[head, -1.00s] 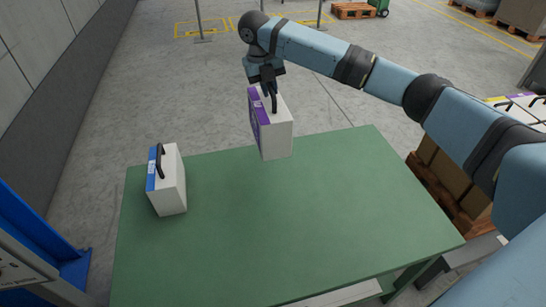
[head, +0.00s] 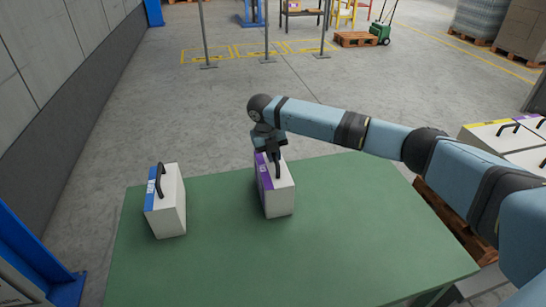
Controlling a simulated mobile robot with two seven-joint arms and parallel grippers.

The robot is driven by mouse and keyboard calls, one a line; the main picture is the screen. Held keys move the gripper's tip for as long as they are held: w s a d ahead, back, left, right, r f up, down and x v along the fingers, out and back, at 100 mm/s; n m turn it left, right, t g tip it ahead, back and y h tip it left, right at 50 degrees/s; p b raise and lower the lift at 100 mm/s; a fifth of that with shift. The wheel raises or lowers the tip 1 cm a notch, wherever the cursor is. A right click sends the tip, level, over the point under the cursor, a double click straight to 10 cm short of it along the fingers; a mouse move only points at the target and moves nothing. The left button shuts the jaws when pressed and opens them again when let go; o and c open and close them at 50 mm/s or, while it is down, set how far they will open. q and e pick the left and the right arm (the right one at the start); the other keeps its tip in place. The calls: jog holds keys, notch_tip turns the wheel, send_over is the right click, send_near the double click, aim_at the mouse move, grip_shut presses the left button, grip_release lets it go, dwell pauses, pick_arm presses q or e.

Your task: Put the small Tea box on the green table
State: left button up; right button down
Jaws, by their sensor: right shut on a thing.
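A white box with a purple side and a black handle (head: 280,197) is upright at the middle of the green table (head: 310,255), its base at or very near the tabletop. My right gripper (head: 272,158) is shut on its handle from above. A second white box, with a blue stripe and a black handle (head: 168,213), stands on the left of the table, apart from the first. The print on both boxes is too small to read, so I cannot tell which is Tea. My left gripper is not in view.
White boxes with handles (head: 490,138) sit on a pallet (head: 455,222) right of the table. A blue frame (head: 35,265) stands at the left edge. The front and right of the tabletop are clear. Posts and pallets stand far behind.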

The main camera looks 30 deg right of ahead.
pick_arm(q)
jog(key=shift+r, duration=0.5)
